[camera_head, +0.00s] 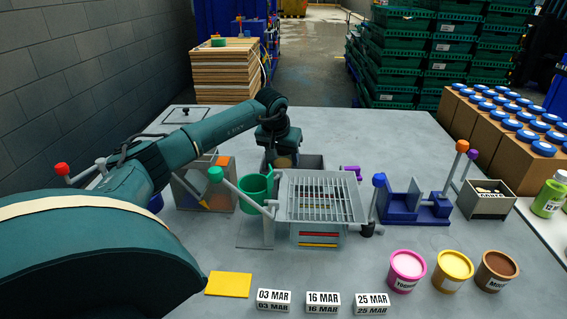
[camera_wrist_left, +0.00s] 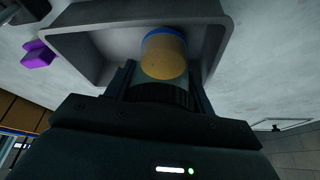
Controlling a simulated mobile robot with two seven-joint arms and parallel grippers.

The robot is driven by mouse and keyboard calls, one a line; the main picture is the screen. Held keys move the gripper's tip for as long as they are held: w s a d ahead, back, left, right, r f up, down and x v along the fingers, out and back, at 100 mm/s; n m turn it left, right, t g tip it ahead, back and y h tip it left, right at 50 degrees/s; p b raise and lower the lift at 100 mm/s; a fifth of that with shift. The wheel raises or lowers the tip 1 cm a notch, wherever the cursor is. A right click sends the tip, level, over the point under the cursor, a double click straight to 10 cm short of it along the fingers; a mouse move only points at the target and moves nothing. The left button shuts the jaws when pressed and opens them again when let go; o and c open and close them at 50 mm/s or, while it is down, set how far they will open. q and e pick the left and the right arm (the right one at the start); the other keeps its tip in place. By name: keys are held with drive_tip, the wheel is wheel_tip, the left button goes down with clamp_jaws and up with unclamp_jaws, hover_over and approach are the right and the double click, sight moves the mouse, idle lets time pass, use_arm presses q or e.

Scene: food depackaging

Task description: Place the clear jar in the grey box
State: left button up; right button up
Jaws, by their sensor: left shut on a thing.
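My left gripper (camera_head: 280,152) is shut on the clear jar and holds it over the grey box (camera_head: 314,161), behind the wire rack. In the head view only a brownish part of the jar (camera_head: 284,162) shows below the gripper. In the left wrist view the jar (camera_wrist_left: 164,58) sits between the two fingers, with amber contents and a blue band at its far end. The open grey box (camera_wrist_left: 90,50) lies beyond it, and the jar's end appears within the box's outline. I cannot tell whether the jar touches the box floor. My right gripper is not in view.
A wire rack (camera_head: 320,198) stands in front of the box, with a green cup (camera_head: 254,187) to its left. A purple object (camera_head: 351,171) is right of the box. A blue fixture (camera_head: 413,204) and several coloured tubs stand further right. The table's back left is fairly clear.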

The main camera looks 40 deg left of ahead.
use_arm(q)
wheel_tip(320, 180, down, 2)
drive_tip(key=shift+f, duration=0.1)
drive_tip(key=o, duration=0.8)
drive_tip(key=shift+f, duration=0.1)
drive_tip(key=b+v, duration=0.1)
drive_tip(key=v, duration=1.1)
